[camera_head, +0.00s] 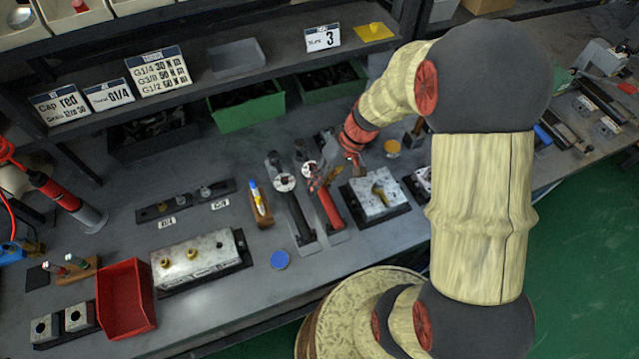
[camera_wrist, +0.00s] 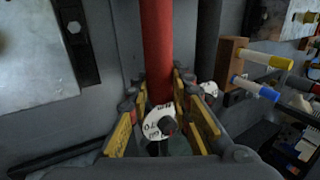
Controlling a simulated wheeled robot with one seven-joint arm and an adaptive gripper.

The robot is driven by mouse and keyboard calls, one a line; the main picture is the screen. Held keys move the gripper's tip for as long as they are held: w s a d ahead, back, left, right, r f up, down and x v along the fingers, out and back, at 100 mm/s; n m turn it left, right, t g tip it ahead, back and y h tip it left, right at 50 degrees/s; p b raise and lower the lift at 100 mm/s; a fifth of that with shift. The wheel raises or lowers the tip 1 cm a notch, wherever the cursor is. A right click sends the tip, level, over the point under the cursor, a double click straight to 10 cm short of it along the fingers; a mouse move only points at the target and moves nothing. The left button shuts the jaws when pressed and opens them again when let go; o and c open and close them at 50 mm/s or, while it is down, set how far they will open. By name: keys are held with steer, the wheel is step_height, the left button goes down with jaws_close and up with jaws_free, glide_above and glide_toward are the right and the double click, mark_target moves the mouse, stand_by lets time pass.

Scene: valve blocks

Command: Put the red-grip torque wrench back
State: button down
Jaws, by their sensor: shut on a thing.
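The red-grip torque wrench (camera_head: 330,209) has a red grip and a round white dial. In the head view it is over the right one of two grey holders (camera_head: 333,237), lined up with it. I cannot tell whether it rests there or hangs just above. My gripper (camera_head: 321,181) is shut on the wrench by the dial end of the grip. In the wrist view the yellow-padded fingers (camera_wrist: 163,115) flank the wrench, whose red grip (camera_wrist: 158,50) runs toward the top and whose dial (camera_wrist: 160,122) shows between them. The fingers hide part of its head.
A black-grip torque wrench (camera_head: 297,217) lies close on the left in its holder. A metal valve block (camera_head: 375,194) stands close on the right. A wooden marker stand (camera_head: 261,210) is further left. A blue disc (camera_head: 280,260) lies in front. The shelf (camera_head: 290,55) overhangs behind.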

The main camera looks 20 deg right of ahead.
steer(key=shift+f+b, duration=0.6)
steer(key=shift+f, duration=0.2)
steer(key=c, duration=1.5)
jaws_free()
steer(key=shift+c, duration=0.2)
steer(key=v, duration=1.2)
